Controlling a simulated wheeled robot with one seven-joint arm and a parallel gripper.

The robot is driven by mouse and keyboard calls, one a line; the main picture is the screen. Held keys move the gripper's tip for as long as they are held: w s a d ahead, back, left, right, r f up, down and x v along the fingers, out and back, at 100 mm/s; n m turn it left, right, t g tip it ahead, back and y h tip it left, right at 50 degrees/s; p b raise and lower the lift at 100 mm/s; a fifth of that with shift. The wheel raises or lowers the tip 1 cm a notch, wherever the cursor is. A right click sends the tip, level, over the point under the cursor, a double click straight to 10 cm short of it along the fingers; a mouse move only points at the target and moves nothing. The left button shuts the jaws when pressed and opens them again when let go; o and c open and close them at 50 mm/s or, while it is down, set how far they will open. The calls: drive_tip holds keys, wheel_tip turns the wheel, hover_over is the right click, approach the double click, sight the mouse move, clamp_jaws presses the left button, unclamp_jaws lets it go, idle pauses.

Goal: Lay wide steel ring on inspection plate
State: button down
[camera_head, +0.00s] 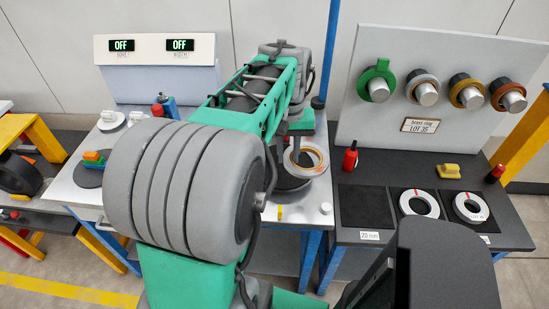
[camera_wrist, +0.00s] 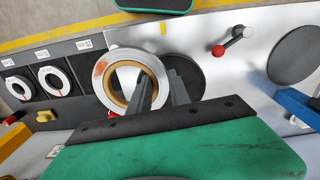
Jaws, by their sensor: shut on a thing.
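A wide silver steel ring (camera_wrist: 106,77) with a brown inner face and an orange-red mark shows in the wrist view. My gripper (camera_wrist: 160,90) is shut on its wall, one finger inside the hole and one outside. The ring also shows in the head view (camera_head: 319,157), beside my gripper. A dark round plate (camera_wrist: 188,72) on the light grey bench lies partly behind the ring and fingers; I take it as the inspection plate, though no label on it shows. The gap between ring and plate cannot be told. My arm hides much of the bench in the head view.
The dark bench at right has an empty black square (camera_head: 366,207) and two white-grey rings (camera_head: 419,203) on squares. Pegs hold coloured rings (camera_head: 376,80).

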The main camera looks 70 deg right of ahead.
drive_tip(key=w+d+f, duration=0.2)
drive_tip(key=w+d, duration=0.2)
drive_tip(key=p, duration=0.2)
hover_over(269, 165)
wheel_tip(269, 165, down, 6)
drive_tip(key=shift+a+r, duration=0.1)
drive_tip(key=shift+w+f, duration=0.1)
drive_tip(key=shift+f, duration=1.7)
drive_tip(key=shift+f, duration=0.2)
drive_tip(key=c, duration=1.2)
unclamp_jaws()
